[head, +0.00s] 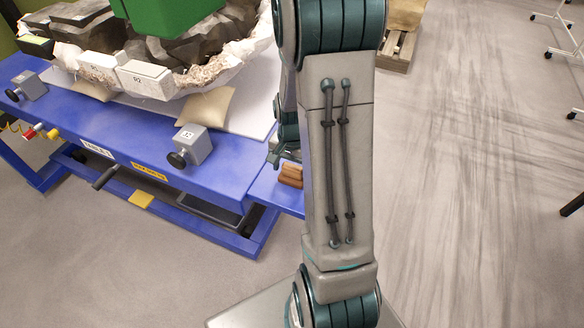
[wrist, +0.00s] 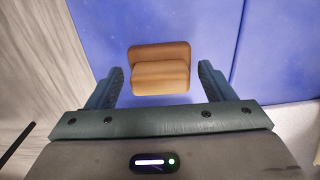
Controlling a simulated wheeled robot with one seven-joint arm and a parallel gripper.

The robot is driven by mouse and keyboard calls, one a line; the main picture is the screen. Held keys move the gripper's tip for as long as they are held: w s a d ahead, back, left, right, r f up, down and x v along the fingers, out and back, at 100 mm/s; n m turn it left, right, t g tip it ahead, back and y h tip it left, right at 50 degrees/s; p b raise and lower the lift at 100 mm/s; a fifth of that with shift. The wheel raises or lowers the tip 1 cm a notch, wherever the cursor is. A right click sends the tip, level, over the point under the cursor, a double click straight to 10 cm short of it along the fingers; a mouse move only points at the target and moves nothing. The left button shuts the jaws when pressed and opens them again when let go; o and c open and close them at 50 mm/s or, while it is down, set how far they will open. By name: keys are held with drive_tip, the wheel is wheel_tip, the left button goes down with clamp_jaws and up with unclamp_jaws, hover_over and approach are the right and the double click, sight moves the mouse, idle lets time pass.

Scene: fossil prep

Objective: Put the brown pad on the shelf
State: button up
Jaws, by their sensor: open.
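The brown pad (wrist: 160,72) looks like two stacked, slightly offset brown layers, lying on a blue surface in the wrist view. In the head view the brown pad (head: 290,175) sits on a blue ledge (head: 262,190) at the table's right end, partly hidden by my arm. My gripper (wrist: 160,68) is open, with one finger on each side of the pad in the wrist view and a gap at both sides. I cannot tell how far above the pad the fingers are. In the head view my gripper is mostly hidden behind my arm. I cannot tell which surface is the shelf.
The blue table (head: 130,140) carries a large plaster-jacketed fossil block (head: 145,75), a tan cushion (head: 208,106) and grey clamp blocks (head: 193,146). A dark tray (head: 207,209) lies low in the table frame.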

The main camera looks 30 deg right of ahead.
wheel_tip(320, 180, up, 11)
drive_tip(key=p, duration=0.1)
drive_tip(key=s+a+r+n+t, duration=0.2)
drive_tip(key=s+a+r+n, duration=0.6)
drive_tip(key=s+a+n, duration=0.2)
drive_tip(key=shift+s+a+r+t, duration=0.2)
drive_tip(key=shift+s+a+t, duration=0.1)
drive_tip(key=shift+s+a, duration=0.75)
